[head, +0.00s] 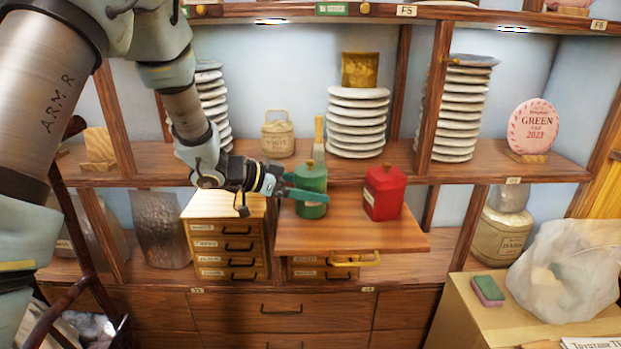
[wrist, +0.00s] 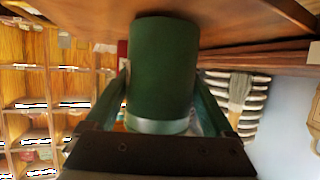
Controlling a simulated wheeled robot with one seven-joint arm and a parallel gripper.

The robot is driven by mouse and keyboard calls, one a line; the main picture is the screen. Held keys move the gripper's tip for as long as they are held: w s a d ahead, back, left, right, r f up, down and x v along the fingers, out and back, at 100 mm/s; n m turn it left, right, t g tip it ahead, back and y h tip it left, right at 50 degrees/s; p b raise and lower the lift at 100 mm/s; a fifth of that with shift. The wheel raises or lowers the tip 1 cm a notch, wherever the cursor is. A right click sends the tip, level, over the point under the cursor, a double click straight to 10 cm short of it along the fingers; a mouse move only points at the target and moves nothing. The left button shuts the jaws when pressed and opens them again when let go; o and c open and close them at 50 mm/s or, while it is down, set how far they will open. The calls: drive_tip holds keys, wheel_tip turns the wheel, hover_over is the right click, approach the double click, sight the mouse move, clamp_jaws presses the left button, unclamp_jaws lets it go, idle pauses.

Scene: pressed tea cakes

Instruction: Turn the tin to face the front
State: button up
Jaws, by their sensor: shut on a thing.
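A green tin (head: 311,178) with a small brass knob on its lid stands on the pull-out wooden board (head: 335,238). My gripper (head: 308,194) reaches it from the left and is shut around its body. A small part of a pale label shows low on the tin, under the finger; the rest is hidden. In the wrist view the green tin (wrist: 162,70) fills the middle between the two fingers, with a pale band near one end.
Small labelled drawers (head: 226,246) stand left of the board. A brush (head: 319,138) stands upright just behind the green tin. The board's front is clear.

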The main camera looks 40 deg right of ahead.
drive_tip(key=m+g+y+p, duration=0.2)
drive_tip(key=m+g+p, duration=0.1)
drive_tip(key=g+p, duration=0.1)
drive_tip(key=shift+r+m, duration=0.1)
drive_tip(key=shift+m, duration=0.3)
drive_tip(key=shift+f, duration=0.45)
drive_tip(key=o, duration=1.1)
drive_tip(key=shift+o, duration=0.2)
drive_tip(key=b+v, duration=0.3)
drive_tip(key=v, duration=0.8)
drive_tip(key=shift+b, duration=0.4)
